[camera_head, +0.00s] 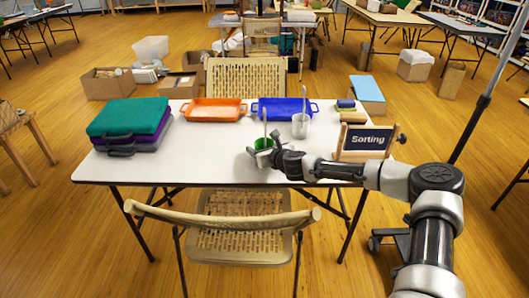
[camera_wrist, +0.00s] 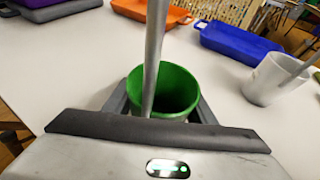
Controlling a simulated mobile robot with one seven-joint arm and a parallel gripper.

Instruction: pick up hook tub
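A green tub (camera_head: 264,158) stands near the front of the white table, with a long grey rod (camera_head: 264,122) rising from it. In the wrist view the green tub (camera_wrist: 175,88) sits between the two fingers of my gripper (camera_wrist: 160,108), one on each side of it. I see no clear gap, but cannot tell whether the fingers press on it. The grey rod (camera_wrist: 155,50) crosses in front of the tub's opening. A white tub (camera_head: 300,128) with a thin rod stands behind and to the right, apart from my gripper. No label shows on either tub.
An orange tray (camera_head: 214,118) and a blue tray (camera_head: 285,118) lie at the table's back. Stacked cases (camera_head: 128,118) stand at left. A "Sorting" sign (camera_head: 366,139) stands at right beside my arm.

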